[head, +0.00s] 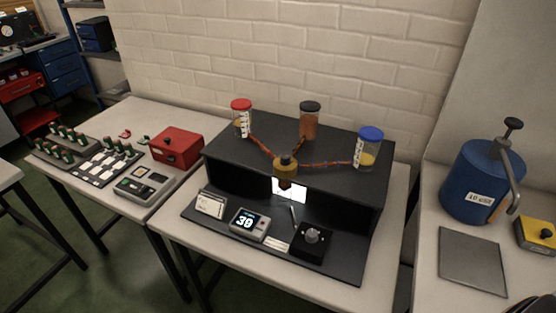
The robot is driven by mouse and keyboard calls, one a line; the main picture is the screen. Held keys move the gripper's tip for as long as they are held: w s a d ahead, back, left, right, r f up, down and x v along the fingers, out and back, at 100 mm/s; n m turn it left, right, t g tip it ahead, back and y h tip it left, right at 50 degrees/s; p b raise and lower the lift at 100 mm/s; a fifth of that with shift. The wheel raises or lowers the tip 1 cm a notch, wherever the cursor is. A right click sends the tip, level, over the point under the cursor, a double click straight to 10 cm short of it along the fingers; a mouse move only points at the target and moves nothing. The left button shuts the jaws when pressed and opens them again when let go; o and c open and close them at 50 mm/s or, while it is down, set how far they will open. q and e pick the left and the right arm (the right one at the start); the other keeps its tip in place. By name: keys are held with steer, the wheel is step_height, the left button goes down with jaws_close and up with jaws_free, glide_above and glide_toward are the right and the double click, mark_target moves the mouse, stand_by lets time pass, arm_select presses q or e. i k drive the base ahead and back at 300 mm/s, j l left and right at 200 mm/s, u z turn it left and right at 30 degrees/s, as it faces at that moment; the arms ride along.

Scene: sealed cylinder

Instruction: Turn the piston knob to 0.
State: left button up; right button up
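A round grey knob (312,236) sits on a small black box (308,247) at the front of the black stand on the middle table. A blue cylinder (474,181) stands on the right table, with a white label, a bent grey handle and a black knob (513,124) on top. I cannot tell which of these is the piston knob, and no knob setting is readable. Neither gripper is clearly in view; a dark shape cuts the bottom right corner.
The black stand (342,146) carries red-, black- and blue-lidded jars joined by tubes to a brown nozzle (286,168). A yellow box (538,234) and a flat grey plate (472,260) lie on the right table. A red box (177,147) stands left.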

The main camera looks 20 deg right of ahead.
mark_target(312, 237)
steer(key=z, duration=1)
